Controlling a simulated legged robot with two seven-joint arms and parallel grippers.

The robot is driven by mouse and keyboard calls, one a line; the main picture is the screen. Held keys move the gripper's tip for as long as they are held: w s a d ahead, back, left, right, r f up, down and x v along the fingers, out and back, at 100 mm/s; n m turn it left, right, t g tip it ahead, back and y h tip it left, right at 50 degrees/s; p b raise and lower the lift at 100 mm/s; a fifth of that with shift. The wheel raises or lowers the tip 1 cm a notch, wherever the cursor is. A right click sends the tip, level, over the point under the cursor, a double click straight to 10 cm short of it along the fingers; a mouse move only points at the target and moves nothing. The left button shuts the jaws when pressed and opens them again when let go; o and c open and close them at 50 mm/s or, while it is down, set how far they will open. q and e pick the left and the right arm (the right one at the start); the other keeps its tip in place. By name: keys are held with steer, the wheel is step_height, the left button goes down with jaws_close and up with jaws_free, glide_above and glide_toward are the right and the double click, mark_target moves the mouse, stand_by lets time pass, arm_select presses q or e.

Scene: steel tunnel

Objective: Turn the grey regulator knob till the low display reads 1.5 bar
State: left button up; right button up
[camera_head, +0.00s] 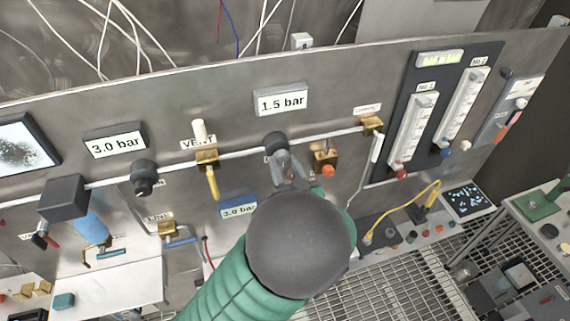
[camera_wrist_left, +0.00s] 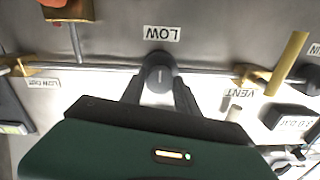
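The grey regulator knob (camera_head: 276,144) sits on the steel panel below the low display (camera_head: 281,101), which reads 1.5 bar. In the left wrist view the knob (camera_wrist_left: 160,74) is under the LOW label, with a pale mark on its face. My left gripper (camera_head: 284,167) is at the knob from below. Its fingertips (camera_wrist_left: 160,85) lie against both sides of the knob and look shut on it. My green and dark grey left arm hides the panel below. My right gripper is not in view.
Another display (camera_head: 115,142) reads 3.0 bar, above a second dark knob (camera_head: 144,176). A vent valve with a brass handle (camera_head: 211,182) stands left of the grey knob, and a brass fitting with an orange knob (camera_head: 327,164) close right. Flow meters (camera_head: 412,130) are further right.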

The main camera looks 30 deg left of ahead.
arm_select(q)
jaws_close()
steer(key=shift+o, duration=1.9)
jaws_free()
steer(key=o, duration=0.4)
steer(key=shift+w, duration=0.15)
steer(key=shift+d, duration=0.1)
steer(key=b+v, duration=0.4)
steer(key=v, duration=1.3)
steer(key=shift+b, duration=0.4)
